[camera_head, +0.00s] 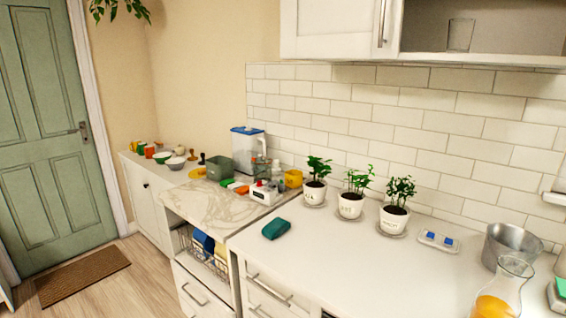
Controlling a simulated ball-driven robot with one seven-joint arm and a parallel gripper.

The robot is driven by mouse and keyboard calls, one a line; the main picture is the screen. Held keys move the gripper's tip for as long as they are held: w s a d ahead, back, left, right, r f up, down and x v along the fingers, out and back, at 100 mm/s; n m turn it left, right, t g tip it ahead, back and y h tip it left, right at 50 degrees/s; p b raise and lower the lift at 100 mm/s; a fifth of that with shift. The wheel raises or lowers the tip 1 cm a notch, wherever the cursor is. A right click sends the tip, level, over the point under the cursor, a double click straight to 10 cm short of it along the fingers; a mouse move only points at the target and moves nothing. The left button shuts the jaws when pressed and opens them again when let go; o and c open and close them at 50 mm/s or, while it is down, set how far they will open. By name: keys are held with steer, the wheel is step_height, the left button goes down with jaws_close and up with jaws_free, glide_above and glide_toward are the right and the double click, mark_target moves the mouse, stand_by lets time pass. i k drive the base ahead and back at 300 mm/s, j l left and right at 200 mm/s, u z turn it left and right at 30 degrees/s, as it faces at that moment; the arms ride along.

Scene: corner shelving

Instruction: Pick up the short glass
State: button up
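A clear short glass (460,35) stands upright inside the wall cabinet (340,25) at the top right. The part of the cabinet around the glass is open at the front. My gripper is not in view, so its place relative to the glass cannot be seen.
Three potted plants (351,207) line the counter (335,265) by the tiled wall. A juice jug (512,270) and a metal pot (511,246) stand at the right. A teal cloth-like item (276,229) lies on the counter's left.

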mark_target(461, 31)
steer(key=k+l+u, duration=0.1)
steer(key=k+l, duration=0.7)
steer(key=l, duration=0.2)
steer(key=k+l, duration=0.85)
steer(key=i, duration=0.7)
steer(key=i+l+u, duration=0.1)
steer(key=i, duration=0.55)
steer(key=i+j, duration=0.15)
steer(key=j, duration=0.15)
steer(key=i+j, duration=0.15)
steer(key=j, duration=0.2)
steer(key=i+j, duration=0.15)
steer(key=j, duration=0.15)
steer(key=i+j, duration=0.15)
steer(key=j, duration=0.15)
steer(key=z, duration=0.05)
